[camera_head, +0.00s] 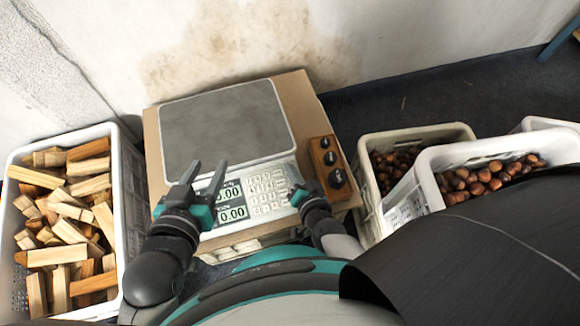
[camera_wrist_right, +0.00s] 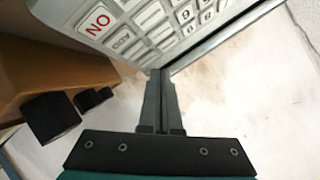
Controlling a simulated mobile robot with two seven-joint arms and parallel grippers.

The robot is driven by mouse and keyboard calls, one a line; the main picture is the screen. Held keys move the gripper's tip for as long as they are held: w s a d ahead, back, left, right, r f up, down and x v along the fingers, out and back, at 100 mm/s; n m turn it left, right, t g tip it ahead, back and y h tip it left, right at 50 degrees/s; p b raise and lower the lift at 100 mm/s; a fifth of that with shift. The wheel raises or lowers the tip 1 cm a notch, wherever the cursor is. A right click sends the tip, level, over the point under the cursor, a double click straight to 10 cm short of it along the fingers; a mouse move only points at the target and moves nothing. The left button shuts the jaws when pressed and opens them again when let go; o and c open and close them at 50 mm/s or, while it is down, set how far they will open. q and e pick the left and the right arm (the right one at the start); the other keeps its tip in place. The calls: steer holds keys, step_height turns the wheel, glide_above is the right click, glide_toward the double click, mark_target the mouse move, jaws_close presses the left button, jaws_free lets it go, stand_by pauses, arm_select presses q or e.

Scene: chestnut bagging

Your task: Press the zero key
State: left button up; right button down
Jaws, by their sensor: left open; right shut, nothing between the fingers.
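A scale with a grey weighing plate (camera_head: 225,125) stands on a cardboard-coloured board. Its front panel holds a display reading 0.00 (camera_head: 232,213) and a white keypad (camera_head: 268,190). My left gripper (camera_head: 207,178) is open and empty over the left part of the panel, in front of the display. My right gripper (camera_head: 298,182) is shut and empty at the right end of the keypad. In the right wrist view its closed fingertips (camera_wrist_right: 160,75) are at the panel's edge near the keys (camera_wrist_right: 150,30). I cannot tell whether the tips touch a key, and the zero key is not clearly readable.
A wooden block with black knobs (camera_head: 331,158) stands right of the keypad. A white crate of wood pieces (camera_head: 125,190) is at the left. Crates of chestnuts (camera_head: 368,190) (camera_head: 432,185) stand at the right. A wall is behind the scale.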

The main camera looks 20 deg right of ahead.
steer(key=shift+f, duration=0.15)
stand_by(0.7)
steer(key=shift+w+f+b, duration=0.1)
steer(key=shift+f+b, duration=0.15)
steer(key=shift+b, duration=0.05)
steer(key=shift+w+a+f+b, duration=0.15)
steer(key=shift+f+b, duration=0.4)
steer(key=shift+b, duration=0.1)
stand_by(1.0)
steer(key=shift+r+p, duration=0.4)
steer(key=shift+p, duration=0.2)
steer(key=shift+s+f, duration=0.1)
steer(key=shift+s, duration=0.1)
steer(key=shift+d, duration=0.2)
